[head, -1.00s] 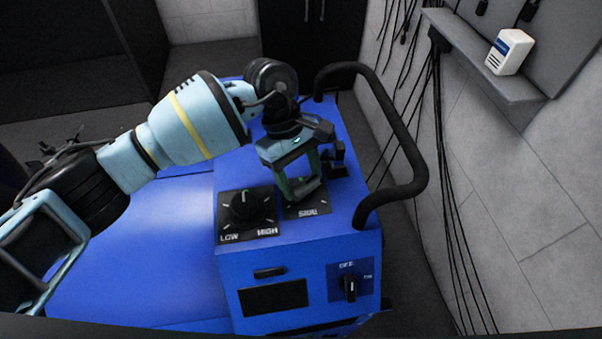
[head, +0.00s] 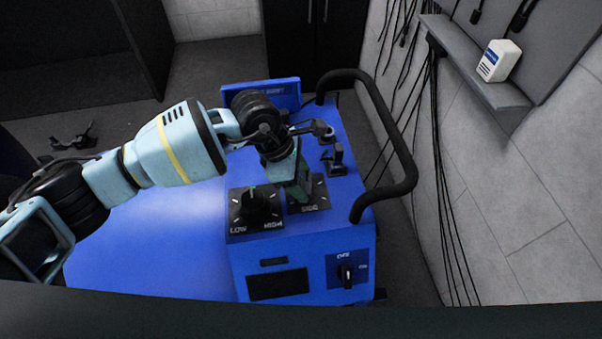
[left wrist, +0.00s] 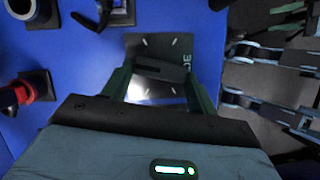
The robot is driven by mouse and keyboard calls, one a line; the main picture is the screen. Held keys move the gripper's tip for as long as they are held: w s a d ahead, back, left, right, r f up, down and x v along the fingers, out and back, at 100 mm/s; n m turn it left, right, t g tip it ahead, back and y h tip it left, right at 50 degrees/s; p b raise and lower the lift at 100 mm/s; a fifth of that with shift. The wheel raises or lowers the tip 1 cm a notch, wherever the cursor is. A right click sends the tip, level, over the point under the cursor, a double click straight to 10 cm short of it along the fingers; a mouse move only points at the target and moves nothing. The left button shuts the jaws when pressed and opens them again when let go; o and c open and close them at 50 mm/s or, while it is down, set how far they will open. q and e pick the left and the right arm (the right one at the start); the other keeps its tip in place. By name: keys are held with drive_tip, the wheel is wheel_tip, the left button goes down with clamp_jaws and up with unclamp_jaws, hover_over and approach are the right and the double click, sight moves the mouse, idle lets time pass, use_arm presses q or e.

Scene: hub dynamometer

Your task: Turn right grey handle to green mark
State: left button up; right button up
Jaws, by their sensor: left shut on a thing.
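The right handle (left wrist: 160,69) is a dark grey bar on a dark plate with white ticks and lettering; the plate (left wrist: 143,46) shows in the left wrist view. The plate also shows in the head view (head: 318,196), right of the LOW/HIGH dial. My left gripper (head: 303,196) points down over this plate. In the left wrist view its two green fingers (left wrist: 161,88) stand on either side of the handle, and it is shut on it. In the head view the gripper hides the handle. I cannot make out a green mark on this plate.
The black LOW/HIGH dial (head: 254,205) sits close left of the gripper. Black fittings (head: 334,158) stand behind it on the blue machine (head: 150,245). A thick black rail (head: 398,150) curves along the right side. A dark switch (head: 346,274) is on the front face.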

use_arm(q)
drive_tip(key=shift+r+n+t+p, duration=0.3)
drive_tip(key=shift+n+p, duration=0.15)
drive_tip(key=shift+n, duration=0.25)
drive_tip(key=shift+f+n+p, duration=0.15)
drive_tip(key=shift+n+p, duration=0.2)
drive_tip(key=shift+n, duration=0.15)
use_arm(e)
drive_tip(key=shift+w+d+r, duration=0.1)
drive_tip(key=shift+w+r, duration=0.05)
drive_tip(key=shift+r, duration=0.35)
drive_tip(key=shift+w+r, duration=0.15)
drive_tip(key=shift+r, duration=0.35)
use_arm(q)
drive_tip(key=shift+f+t, duration=0.1)
drive_tip(key=shift+t, duration=0.2)
use_arm(e)
drive_tip(key=shift+w+d+r, duration=0.1)
drive_tip(key=shift+w+r, duration=0.05)
drive_tip(key=shift+w, duration=0.05)
use_arm(q)
drive_tip(key=o, duration=1)
drive_tip(key=shift+s, duration=0.1)
use_arm(e)
drive_tip(key=shift+w+r+t, duration=0.15)
drive_tip(key=shift+w+t, duration=0.05)
drive_tip(key=shift+t, duration=0.1)
